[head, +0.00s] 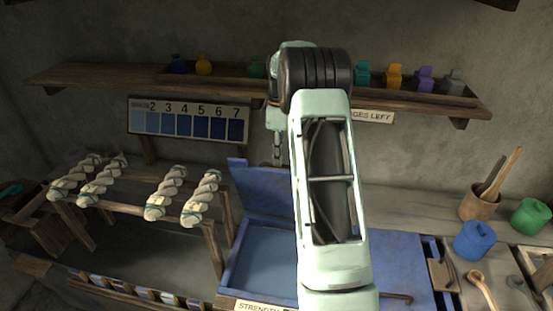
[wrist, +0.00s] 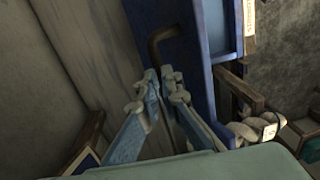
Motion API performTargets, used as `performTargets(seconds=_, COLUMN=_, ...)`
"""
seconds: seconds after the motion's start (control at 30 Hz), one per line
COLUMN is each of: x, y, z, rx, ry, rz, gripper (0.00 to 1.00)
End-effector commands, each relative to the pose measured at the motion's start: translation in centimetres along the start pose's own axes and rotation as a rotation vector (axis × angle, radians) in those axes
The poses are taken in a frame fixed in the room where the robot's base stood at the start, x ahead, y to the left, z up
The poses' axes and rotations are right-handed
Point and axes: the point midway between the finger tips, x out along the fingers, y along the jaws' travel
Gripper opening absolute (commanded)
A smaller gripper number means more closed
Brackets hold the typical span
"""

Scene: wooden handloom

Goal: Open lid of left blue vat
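The left blue vat (head: 228,279) stands in the middle of the head view, partly hidden by my arm. Its blue lid (head: 262,188) is raised and stands up at the back, with the vat's inside showing below. My gripper (head: 278,157) is at the upper edge of this lid, partly hidden by my arm. In the wrist view the fingers (wrist: 160,82) are close together around the dark bent handle (wrist: 164,38) of the lid, which runs in between their tips. The blue lid face (wrist: 190,55) shows beside the fingers.
A second blue vat with a shut lid (head: 402,262) stands to the right, its handle (head: 397,297) at the front. White skeins (head: 203,197) hang on a rack to the left. A shelf (head: 130,78) with small jars is above. Pots and tools (head: 478,206) crowd the right bench.

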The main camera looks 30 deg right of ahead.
Motion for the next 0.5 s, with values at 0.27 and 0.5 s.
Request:
performTargets(seconds=0.27, x=2.17, y=0.08, z=0.59, rx=0.008, ry=-0.011, rz=-0.021, gripper=0.0)
performTargets(seconds=0.5, x=2.19, y=0.08, z=0.59, rx=0.008, ry=-0.011, rz=-0.021, gripper=0.09)
